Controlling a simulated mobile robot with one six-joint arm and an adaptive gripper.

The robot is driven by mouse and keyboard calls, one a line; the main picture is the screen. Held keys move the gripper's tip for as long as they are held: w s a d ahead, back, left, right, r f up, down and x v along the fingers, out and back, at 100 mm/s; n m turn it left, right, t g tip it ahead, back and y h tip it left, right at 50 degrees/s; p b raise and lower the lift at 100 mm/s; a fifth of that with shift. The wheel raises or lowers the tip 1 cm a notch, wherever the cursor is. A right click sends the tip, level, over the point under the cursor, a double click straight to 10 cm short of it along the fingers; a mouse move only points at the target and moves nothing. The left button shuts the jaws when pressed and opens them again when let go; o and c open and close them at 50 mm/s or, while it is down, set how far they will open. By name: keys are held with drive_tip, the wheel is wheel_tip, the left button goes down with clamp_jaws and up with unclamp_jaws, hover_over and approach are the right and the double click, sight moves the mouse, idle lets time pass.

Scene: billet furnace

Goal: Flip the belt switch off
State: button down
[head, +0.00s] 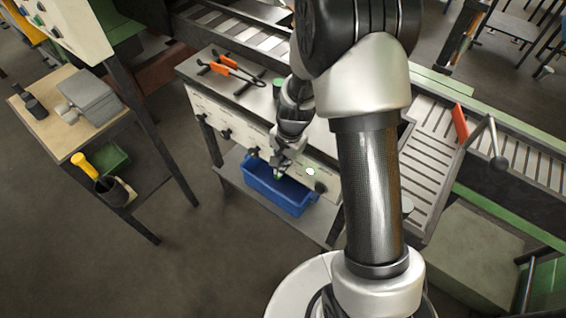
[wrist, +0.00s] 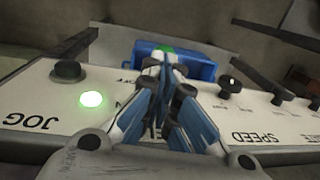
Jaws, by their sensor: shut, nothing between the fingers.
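The white control panel (head: 240,135) runs along the front of the bench, with several dark knobs. In the wrist view the panel (wrist: 55,90) appears upside down, with JOG and SPEED lettering. A lit green lamp (wrist: 91,100) is left of my gripper, beside a black button (wrist: 68,72). My gripper (head: 278,174) is shut and empty at the panel front. In the wrist view my gripper (wrist: 164,62) covers the panel's middle, where part of an OFF label shows beside the fingers. The belt switch is not clearly visible; it may be hidden behind them. Contact cannot be told.
A blue bin (head: 262,187) sits on the shelf under the panel, close below my gripper. Orange-handled tongs (head: 228,66) lie on the bench top. A side table (head: 62,140) stands at left; a slatted conveyor (head: 432,130) is at right. The floor between is clear.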

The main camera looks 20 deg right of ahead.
sight(277, 178)
drive_tip(key=shift+s+a+f, duration=0.35)
drive_tip(key=shift+a+f, duration=0.1)
drive_tip(key=shift+f, duration=0.2)
drive_tip(key=shift+s+a+f, duration=0.25)
drive_tip(key=shift+a+f, duration=0.1)
drive_tip(key=shift+f, duration=0.2)
drive_tip(key=shift+s+a+f+b, duration=0.1)
drive_tip(key=shift+a+f+b, duration=0.1)
drive_tip(key=shift+f, duration=0.25)
drive_tip(key=shift+s+a+f+b, duration=0.1)
drive_tip(key=shift+f+b, duration=0.05)
drive_tip(key=shift+f, duration=0.3)
drive_tip(key=shift+f, duration=0.1)
